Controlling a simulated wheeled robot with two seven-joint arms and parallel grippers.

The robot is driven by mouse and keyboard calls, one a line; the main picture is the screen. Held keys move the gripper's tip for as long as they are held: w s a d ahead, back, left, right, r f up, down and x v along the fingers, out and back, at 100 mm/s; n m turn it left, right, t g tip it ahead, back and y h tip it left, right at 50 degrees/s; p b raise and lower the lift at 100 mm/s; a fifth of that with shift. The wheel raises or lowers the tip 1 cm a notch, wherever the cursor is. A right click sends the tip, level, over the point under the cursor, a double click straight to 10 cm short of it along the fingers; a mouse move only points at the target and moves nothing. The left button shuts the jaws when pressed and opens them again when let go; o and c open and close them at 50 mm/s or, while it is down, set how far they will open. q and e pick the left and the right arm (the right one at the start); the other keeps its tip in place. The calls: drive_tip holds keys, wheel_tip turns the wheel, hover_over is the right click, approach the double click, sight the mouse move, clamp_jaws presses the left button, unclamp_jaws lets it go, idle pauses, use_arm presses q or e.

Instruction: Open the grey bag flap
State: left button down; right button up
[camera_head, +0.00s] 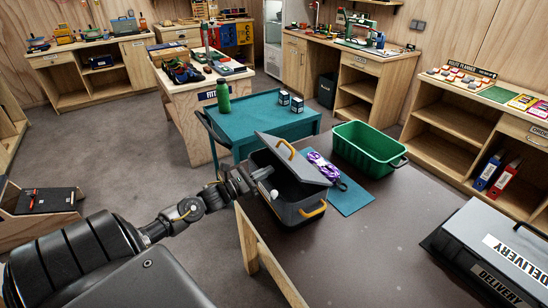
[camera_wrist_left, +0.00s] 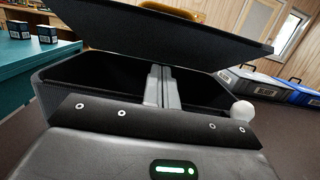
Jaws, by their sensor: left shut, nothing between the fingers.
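The grey bag (camera_head: 297,212) stands at the left end of the dark table, with yellow handles. Its flap (camera_head: 298,158) is raised and tilted, with a dark opening below it. In the left wrist view the flap (camera_wrist_left: 150,30) slants across the top, above the black interior of the bag (camera_wrist_left: 50,82). My left gripper (camera_head: 264,184) is at the bag's left side, under the raised flap. In the left wrist view its fingers (camera_wrist_left: 162,88) are together and empty in front of the opening. Whether they touch the flap is unclear. My right gripper is out of view.
A purple rope (camera_head: 322,168) lies on a blue mat (camera_head: 352,199) right of the bag. A green crate (camera_head: 368,150) stands behind the mat. A teal cart (camera_head: 258,118) stands behind the bag. A grey delivery case (camera_head: 490,248) is at the right. The table's middle is clear.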

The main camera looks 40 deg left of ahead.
use_arm(q)
drive_tip(key=w+r+p, duration=0.1)
drive_tip(key=w+d+r+p, duration=0.1)
drive_tip(key=w+r, duration=0.1)
drive_tip(key=shift+r, duration=0.2)
drive_tip(key=shift+r, duration=0.1)
idle(0.3)
